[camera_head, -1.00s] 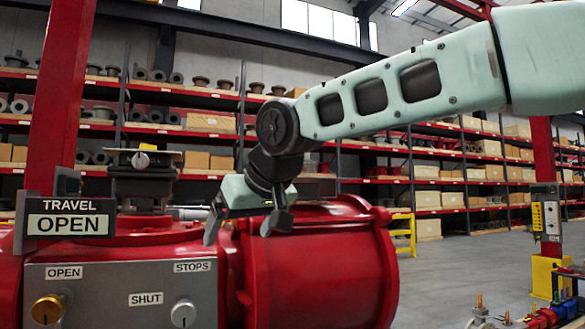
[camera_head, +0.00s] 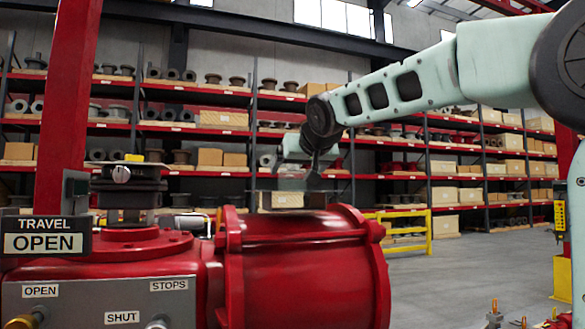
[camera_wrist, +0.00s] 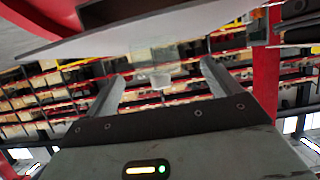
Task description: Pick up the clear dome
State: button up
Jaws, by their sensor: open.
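My gripper (camera_head: 302,172) is open at the end of the arm, beyond the red cylinder in the head view. Its fingers are small and blurred there. In the wrist view the two fingers of my gripper (camera_wrist: 163,72) stand wide apart with nothing held between them. A small pale, cup-shaped thing (camera_wrist: 160,81) shows in the gap, beyond the fingertips. It may be the clear dome, but it is too small to be sure. No clear dome can be made out for certain in the head view.
The red valve actuator (camera_head: 300,270) fills the lower left, with a black indicator (camera_head: 122,190) on top and a TRAVEL OPEN sign (camera_head: 45,236). A red post (camera_head: 68,95) rises at left. A yellow rail (camera_head: 405,235) and storage shelves stand behind. Grey floor is open at right.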

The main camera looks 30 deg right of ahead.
aim_at(295, 173)
jog(key=shift+x, duration=0.8)
jog(key=shift+w+d+p, duration=0.2)
jog(key=shift+w+p, duration=0.3)
jog(key=shift+p, duration=0.2)
jog(key=p+x, duration=0.1)
jog(key=x, duration=0.2)
jog(key=p+x, duration=0.1)
jog(key=shift+w+d+p, duration=0.1)
jog(key=shift+d+p, duration=0.2)
jog(key=c, duration=1.1)
jog(key=shift+c, duration=0.2)
